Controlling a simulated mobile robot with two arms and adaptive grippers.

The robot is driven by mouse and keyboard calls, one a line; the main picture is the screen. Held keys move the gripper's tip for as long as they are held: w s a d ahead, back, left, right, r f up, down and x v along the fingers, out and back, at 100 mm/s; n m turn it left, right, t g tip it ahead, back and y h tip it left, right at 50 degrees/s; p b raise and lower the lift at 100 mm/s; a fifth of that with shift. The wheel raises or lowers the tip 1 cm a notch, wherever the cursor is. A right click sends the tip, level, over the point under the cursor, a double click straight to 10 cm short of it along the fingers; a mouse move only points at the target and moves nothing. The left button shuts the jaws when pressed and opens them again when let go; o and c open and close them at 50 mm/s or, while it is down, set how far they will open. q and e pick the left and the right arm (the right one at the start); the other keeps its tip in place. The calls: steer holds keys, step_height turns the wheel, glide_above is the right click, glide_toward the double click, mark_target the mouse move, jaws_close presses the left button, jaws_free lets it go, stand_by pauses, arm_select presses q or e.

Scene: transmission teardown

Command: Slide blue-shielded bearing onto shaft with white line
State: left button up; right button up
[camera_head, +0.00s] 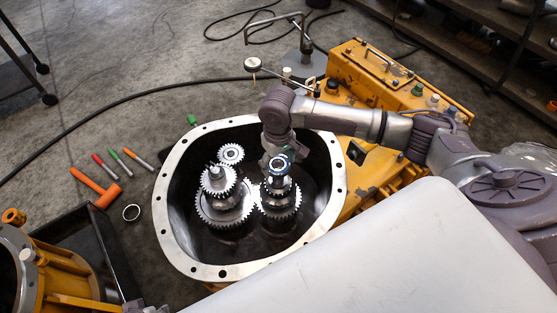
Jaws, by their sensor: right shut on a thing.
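A bearing with a blue ring (279,163) is at the top of the right-hand shaft with gears (280,196), inside the open housing (170,228). My right gripper (282,153) reaches in from the right above this shaft and is shut on the bearing. The fingers partly cover the bearing, so I cannot tell how far it is around the shaft. A second shaft with gears (218,190) stands to the left. A white line is too small to make out on either shaft.
A small gear (231,154) sits behind the left shaft. A yellow machine (372,75) stands behind, and a pale panel (400,255) fills the lower right.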

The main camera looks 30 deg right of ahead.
arm_select(q)
steer(key=shift+f+p, duration=0.35)
steer(key=shift+f, duration=1.05)
steer(key=shift+f+p, duration=0.5)
steer(key=shift+f, duration=0.9)
arm_select(e)
steer(key=shift+f, duration=0.15)
steer(key=shift+f, duration=0.1)
arm_select(q)
steer(key=shift+s+f, duration=0.25)
steer(key=shift+f, duration=0.4)
arm_select(e)
steer(key=shift+f, duration=0.1)
